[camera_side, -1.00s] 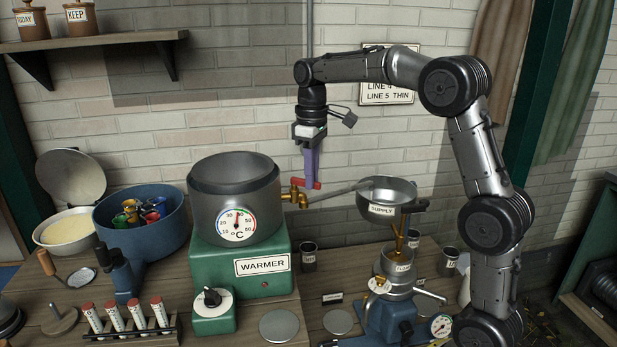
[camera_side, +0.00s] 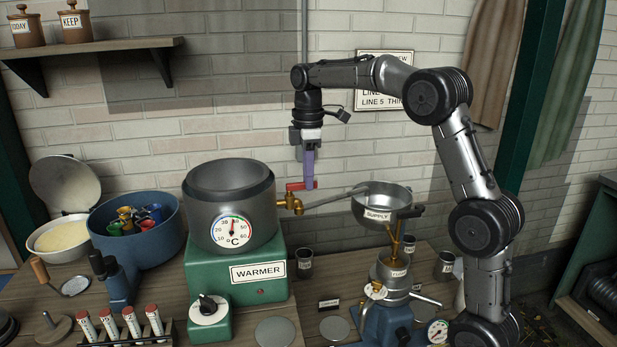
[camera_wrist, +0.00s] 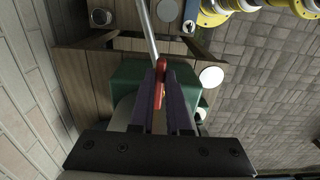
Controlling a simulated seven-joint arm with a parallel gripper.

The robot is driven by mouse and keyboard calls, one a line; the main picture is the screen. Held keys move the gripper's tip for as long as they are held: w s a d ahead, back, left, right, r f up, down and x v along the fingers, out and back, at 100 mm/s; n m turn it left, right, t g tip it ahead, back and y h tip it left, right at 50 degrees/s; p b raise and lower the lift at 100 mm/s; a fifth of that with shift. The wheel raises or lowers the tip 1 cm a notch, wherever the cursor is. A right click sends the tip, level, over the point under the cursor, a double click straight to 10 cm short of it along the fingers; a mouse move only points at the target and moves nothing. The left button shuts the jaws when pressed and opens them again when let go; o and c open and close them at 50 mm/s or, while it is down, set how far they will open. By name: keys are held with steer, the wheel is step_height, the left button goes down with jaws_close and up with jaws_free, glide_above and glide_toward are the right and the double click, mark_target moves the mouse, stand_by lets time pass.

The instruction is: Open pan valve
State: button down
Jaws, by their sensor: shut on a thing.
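The warmer pan (camera_side: 231,198) is a grey metal pot with a round dial, standing on the green warmer base (camera_side: 215,262). A brass valve (camera_side: 290,203) with a red handle (camera_side: 300,186) sticks out of its right side. My gripper (camera_side: 308,184) points down with purple fingers at the red handle, shut on it. In the wrist view the red handle (camera_wrist: 160,80) sits between the two fingertips (camera_wrist: 162,90). The fingers hide part of the handle and most of the valve in that view.
A spout runs from the valve to the supply bowl (camera_side: 383,203) on the separator. A blue tub (camera_side: 137,222) with coloured cups stands left of the pan. Capped tubes (camera_side: 130,322) stand in a rack at the front. The wall is close behind.

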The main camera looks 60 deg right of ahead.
steer(key=shift+r, duration=0.1)
stand_by(0.3)
steer(key=c, duration=0.9)
jaws_free()
steer(key=shift+r, duration=6.85)
